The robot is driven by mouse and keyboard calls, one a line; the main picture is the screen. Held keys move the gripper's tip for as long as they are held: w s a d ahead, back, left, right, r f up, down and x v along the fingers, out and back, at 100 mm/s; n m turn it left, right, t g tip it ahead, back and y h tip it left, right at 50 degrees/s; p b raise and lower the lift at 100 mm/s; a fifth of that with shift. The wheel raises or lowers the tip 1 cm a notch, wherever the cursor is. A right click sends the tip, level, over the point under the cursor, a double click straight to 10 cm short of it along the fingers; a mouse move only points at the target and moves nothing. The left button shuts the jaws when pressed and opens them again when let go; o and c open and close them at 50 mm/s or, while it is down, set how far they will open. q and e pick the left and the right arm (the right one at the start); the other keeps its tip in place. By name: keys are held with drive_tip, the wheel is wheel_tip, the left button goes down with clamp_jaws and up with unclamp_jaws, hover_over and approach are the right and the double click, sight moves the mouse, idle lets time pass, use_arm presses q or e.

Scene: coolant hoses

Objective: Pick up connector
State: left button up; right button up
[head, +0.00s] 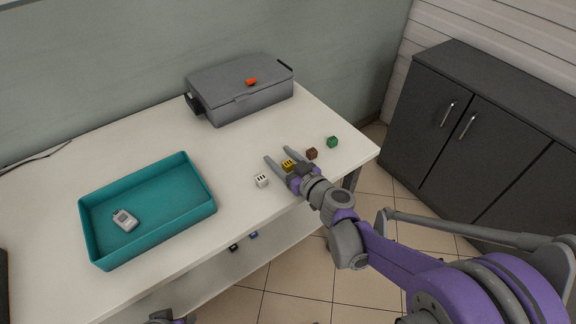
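Small block-like connectors stand in a slanting row on the white table: a white one (262,180), a yellow one (288,165), a brown one (312,154) and a green one (332,142). My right gripper (277,155) is low over the table with its two fingers spread apart. The yellow connector shows between the fingers, near the palm. I cannot tell whether the fingers touch it. The white connector is just outside the left finger. My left gripper's fingers are not in view; only a small piece of my own body shows at the bottom edge.
A teal tray (205,208) holding a grey handheld device (125,220) is on the table's left. A closed grey case (240,88) with an orange latch stands at the back. Dark cabinets (490,130) stand on the right. Small dark and blue pieces (253,234) show below the table's front edge.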

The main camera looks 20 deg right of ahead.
clamp_jaws()
wheel_tip(320, 180, up, 9)
drive_tip(key=p, duration=0.4)
drive_tip(key=shift+m+h, duration=0.3)
drive_tip(key=shift+h, duration=0.1)
drive_tip(key=d+f, duration=0.1)
drive_tip(key=f, duration=0.1)
drive_tip(key=s+d+f, duration=0.1)
drive_tip(key=f, duration=0.1)
drive_tip(key=s+d+f, duration=0.1)
drive_tip(key=d+f, duration=0.1)
drive_tip(key=shift+s+f, duration=0.1)
drive_tip(key=shift+s, duration=0.1)
drive_tip(key=w+a+r, duration=0.2)
drive_tip(key=a+r, duration=0.2)
drive_tip(key=r, duration=0.3)
drive_tip(key=shift+w+r+y, duration=0.15)
drive_tip(key=shift+w+y, duration=0.05)
drive_tip(key=shift+y, duration=0.2)
